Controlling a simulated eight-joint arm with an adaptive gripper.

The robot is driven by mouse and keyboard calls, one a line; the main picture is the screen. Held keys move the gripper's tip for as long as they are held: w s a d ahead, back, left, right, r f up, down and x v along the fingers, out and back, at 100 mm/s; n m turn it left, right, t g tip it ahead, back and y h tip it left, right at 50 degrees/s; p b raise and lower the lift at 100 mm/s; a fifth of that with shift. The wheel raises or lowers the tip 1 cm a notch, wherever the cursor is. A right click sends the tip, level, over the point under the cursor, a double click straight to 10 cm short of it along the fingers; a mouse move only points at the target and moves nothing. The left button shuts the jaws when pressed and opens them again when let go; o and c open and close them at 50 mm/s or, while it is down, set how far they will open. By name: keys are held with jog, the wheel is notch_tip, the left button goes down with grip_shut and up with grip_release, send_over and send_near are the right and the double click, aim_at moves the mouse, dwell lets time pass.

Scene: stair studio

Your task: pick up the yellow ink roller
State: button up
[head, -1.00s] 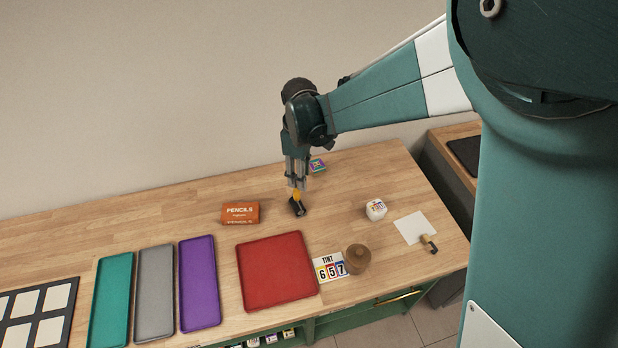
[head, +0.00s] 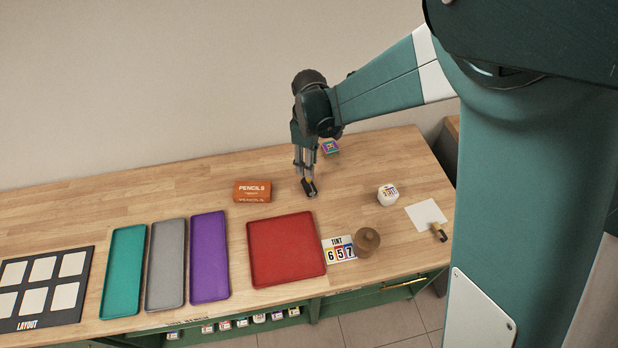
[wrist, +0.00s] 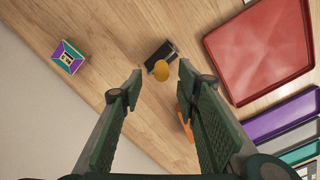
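The yellow ink roller lies on the wooden table; in the head view its dark roller end (head: 309,188) shows just below my gripper (head: 304,176), and its yellow part is mostly hidden by the fingers. In the wrist view the yellow handle (wrist: 160,70) points toward the camera, with the black roller head behind it. My gripper (wrist: 161,80) is open there, one finger on each side of the handle's line. The handle appears between or just beyond the fingertips, with visible gaps on both sides. I cannot tell the exact depth.
An orange pencils box (head: 252,191) stands left of the roller, and a small colourful box (head: 330,147) behind it. A red tray (head: 287,278) lies in front. A white block (head: 388,194), a wooden knob-like jar (head: 367,241) and another roller (head: 439,232) are to the right.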

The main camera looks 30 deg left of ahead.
aim_at(309, 180)
jog(key=shift+f, duration=0.15)
jog(key=shift+s+f, duration=0.15)
jog(key=shift+f, duration=2.3)
grip_shut()
